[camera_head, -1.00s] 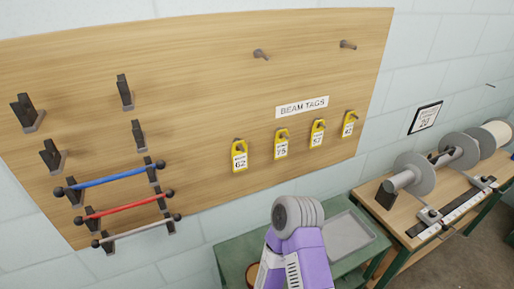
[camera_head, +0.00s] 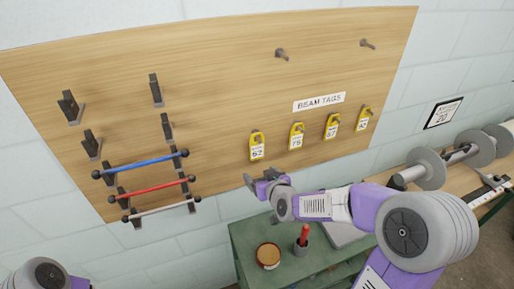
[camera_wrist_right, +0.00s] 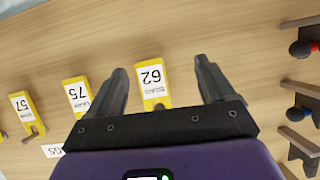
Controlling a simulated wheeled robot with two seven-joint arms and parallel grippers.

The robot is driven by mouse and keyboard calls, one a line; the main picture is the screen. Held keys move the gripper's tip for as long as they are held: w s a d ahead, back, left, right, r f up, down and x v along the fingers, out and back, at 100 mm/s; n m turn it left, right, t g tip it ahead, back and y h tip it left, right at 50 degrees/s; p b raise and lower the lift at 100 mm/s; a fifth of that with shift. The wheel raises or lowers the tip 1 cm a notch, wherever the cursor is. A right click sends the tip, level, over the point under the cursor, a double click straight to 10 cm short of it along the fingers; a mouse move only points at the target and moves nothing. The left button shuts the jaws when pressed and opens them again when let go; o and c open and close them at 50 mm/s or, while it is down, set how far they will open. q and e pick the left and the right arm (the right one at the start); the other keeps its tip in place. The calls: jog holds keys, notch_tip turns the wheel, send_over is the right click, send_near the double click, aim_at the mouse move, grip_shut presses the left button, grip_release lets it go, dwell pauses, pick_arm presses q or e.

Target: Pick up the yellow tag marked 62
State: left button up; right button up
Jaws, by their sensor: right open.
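The yellow tag marked 62 (camera_head: 257,147) hangs on a peg on the wooden board, leftmost in the row of tags. In the right wrist view the tag (camera_wrist_right: 152,82) appears upside down, between the two spread fingers. My right gripper (camera_head: 264,176) is open and empty, just below the tag in the head view. The right gripper (camera_wrist_right: 160,75) shows no visible contact with the tag. My left gripper is out of view; only part of my left arm shows at the lower left.
Other yellow tags hang to the right, the nearest marked 75 (camera_head: 296,136), under the BEAM TAGS sign (camera_head: 319,102). Blue (camera_head: 140,167), red and grey rods rest on brackets at the left. A green table (camera_head: 243,241) below holds a round tin (camera_head: 268,256) and a red-handled item in a cup (camera_head: 302,240).

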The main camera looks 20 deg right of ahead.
jog(key=t, duration=0.1)
send_near(257, 148)
jog(key=f, duration=0.1)
jog(key=shift+h, duration=0.3)
jog(key=x, duration=0.4)
jog(key=p+x, duration=0.1)
jog(key=x, duration=0.3)
jog(key=shift+a+r, duration=0.1)
jog(key=shift+a, duration=0.05)
jog(key=c, duration=1.1)
jog(key=shift+r, duration=0.15)
jog(key=shift+r, duration=0.3)
jog(key=s+b, duration=0.2)
jog(key=s, duration=0.4)
jog(key=s+b, duration=0.3)
jog(key=s, duration=0.3)
jog(key=s+a+b, duration=0.1)
jog(key=s+b, duration=0.2)
jog(key=s, duration=0.3)
jog(key=shift+r, duration=0.3)
